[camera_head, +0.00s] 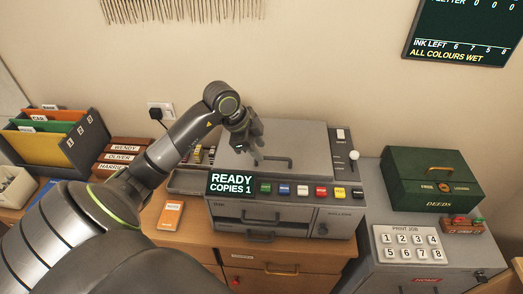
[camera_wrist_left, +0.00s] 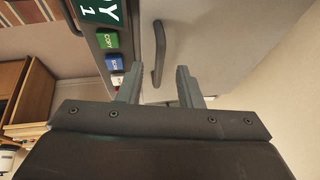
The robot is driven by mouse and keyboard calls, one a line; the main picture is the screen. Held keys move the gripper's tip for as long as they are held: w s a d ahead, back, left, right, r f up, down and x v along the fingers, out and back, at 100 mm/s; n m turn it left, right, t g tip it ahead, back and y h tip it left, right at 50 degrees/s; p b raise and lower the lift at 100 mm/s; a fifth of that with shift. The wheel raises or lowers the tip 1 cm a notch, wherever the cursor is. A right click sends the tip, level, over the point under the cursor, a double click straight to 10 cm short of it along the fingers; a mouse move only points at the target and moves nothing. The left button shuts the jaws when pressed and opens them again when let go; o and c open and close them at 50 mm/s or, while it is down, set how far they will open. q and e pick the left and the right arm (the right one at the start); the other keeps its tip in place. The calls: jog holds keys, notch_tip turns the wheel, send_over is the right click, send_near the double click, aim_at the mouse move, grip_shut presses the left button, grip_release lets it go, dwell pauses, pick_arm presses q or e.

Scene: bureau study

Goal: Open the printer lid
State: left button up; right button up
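The grey printer (camera_head: 280,214) stands on a wooden desk. Its flat lid (camera_head: 305,140) is down, with a dark bar handle (camera_head: 281,158) near the front edge. My left gripper (camera_head: 257,154) is above the lid, close to the handle's left end in the head view. My right gripper is out of view.
A READY display (camera_head: 231,184) and a row of coloured buttons (camera_head: 301,191) run along the printer's front. A green deeds box (camera_head: 433,180) and a numbered keypad (camera_head: 408,244) stand at the right. File folders (camera_head: 55,132) are at the left. The wall is close behind.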

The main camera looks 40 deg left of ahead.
pick_arm(q)
jog(key=shift+x, duration=1.5)
grip_shut()
